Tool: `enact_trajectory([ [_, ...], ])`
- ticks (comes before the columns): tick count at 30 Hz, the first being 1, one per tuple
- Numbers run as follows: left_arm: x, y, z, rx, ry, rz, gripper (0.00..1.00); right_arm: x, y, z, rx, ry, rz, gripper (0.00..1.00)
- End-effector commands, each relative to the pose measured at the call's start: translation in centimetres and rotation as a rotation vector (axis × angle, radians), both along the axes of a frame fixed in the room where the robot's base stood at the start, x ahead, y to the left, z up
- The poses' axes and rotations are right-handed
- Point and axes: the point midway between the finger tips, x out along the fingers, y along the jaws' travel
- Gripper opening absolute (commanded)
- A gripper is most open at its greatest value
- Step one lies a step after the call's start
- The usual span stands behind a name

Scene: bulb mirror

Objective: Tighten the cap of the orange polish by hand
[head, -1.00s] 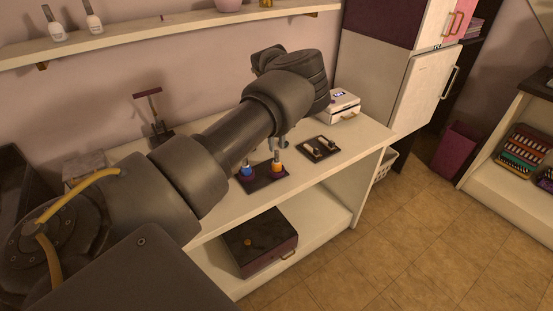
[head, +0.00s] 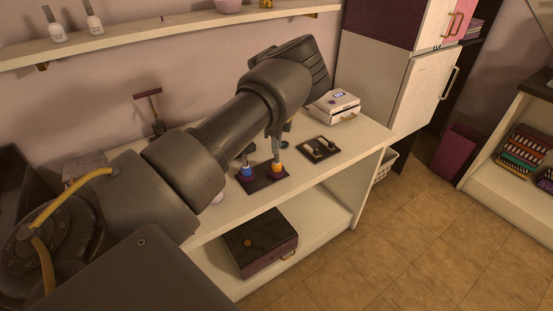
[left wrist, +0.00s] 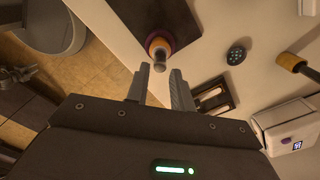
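The orange polish (head: 277,168) stands upright on the dark tray (head: 262,184) at the bench's front edge, right of the blue polish (head: 246,173). My left gripper (head: 277,143) points down over the orange polish. In the left wrist view its two fingers (left wrist: 160,72) are apart, with the cap in line with the gap between them. No finger contact with the cap shows. My right gripper is in neither view.
A black tray with small metal pieces (head: 318,149) lies right of the polishes. A white box with a small display (head: 339,106) stands behind it. A dark drawer box (head: 262,243) sits on the lower shelf. A dotted round item (left wrist: 236,53) lies near the gripper.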

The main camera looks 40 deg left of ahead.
Motion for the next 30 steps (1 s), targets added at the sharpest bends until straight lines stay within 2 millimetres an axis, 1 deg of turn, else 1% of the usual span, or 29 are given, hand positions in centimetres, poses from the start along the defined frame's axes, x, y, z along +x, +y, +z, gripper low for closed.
enact_trajectory([
  [4,0.0,0.0,0.0,0.0,0.0,0.0,0.24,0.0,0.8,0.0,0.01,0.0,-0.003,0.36],
  [8,0.0,0.0,-0.1,0.0,0.0,-0.001,0.24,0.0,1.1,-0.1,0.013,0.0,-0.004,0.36],
  [14,0.0,0.0,-0.8,0.0,0.001,-0.002,0.24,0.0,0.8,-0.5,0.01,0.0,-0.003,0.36],
  [24,0.0,0.0,-2.6,0.0,0.001,-0.003,0.24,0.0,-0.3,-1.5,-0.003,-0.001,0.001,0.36],
  [30,0.0,0.0,-3.0,0.0,0.0,-0.003,0.24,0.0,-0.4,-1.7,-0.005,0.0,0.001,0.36],
])
